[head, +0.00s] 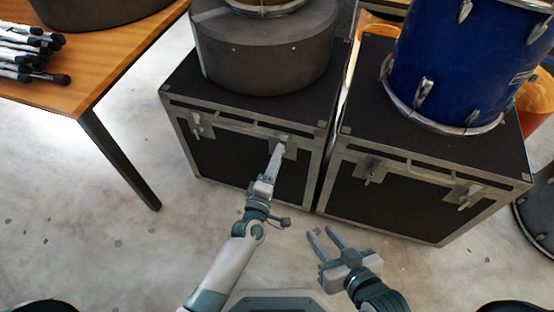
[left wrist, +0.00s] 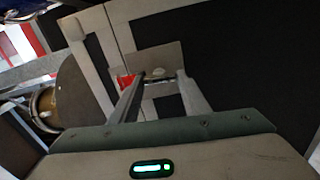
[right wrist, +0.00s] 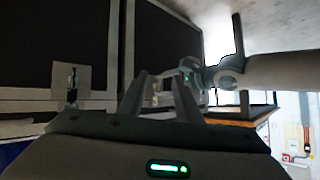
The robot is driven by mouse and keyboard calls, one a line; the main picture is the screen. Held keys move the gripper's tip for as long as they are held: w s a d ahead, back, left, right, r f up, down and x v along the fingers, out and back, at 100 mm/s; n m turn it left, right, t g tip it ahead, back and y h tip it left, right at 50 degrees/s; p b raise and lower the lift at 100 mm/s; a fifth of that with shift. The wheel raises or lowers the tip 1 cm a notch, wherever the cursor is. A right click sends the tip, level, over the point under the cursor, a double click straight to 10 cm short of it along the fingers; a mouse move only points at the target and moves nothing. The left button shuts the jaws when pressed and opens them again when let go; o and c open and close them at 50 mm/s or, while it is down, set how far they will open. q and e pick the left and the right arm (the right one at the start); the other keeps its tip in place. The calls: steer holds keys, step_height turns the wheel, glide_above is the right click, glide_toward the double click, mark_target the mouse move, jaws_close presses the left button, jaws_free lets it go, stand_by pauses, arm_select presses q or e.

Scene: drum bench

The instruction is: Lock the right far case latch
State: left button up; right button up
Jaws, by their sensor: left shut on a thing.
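Two black cases with grey metal edges stand side by side, the left case (head: 225,160) and the right case (head: 395,205). The left case has a left latch (head: 197,126) and a right latch (head: 286,139) on its front. My left gripper (head: 280,147) is at that right latch, shut on it; its fingers largely hide the latch. The left wrist view shows the latch plate (left wrist: 158,58) at the fingertips. The right case carries two latches (head: 370,171) and (head: 467,196). My right gripper (head: 322,235) is open and empty in front of the right case.
A round dark drum case (head: 265,55) stands on the left case and a blue drum (head: 460,60) on the right one. A wooden table (head: 110,65) with sticks (head: 25,50) is at the left. The floor (head: 110,240) in front is clear.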

arm_select(q)
steer(key=shift+n, duration=0.5)
arm_select(e)
steer(key=shift+w+a+r+t, duration=0.15)
steer(key=shift+w+r+t, duration=0.15)
steer(key=shift+r, duration=0.1)
arm_select(q)
steer(key=o, duration=1)
steer(key=shift+o, duration=0.2)
steer(key=shift+s, duration=0.1)
steer(key=v, duration=1.7)
steer(key=shift+p, duration=0.4)
arm_select(e)
steer(key=s+f+g, duration=0.1)
steer(key=s+d+f+g, duration=0.1)
steer(key=shift+s+d+f, duration=0.2)
steer(key=shift+f, duration=0.2)
arm_select(q)
steer(key=shift+s, duration=0.1)
arm_select(e)
steer(key=shift+r, duration=0.15)
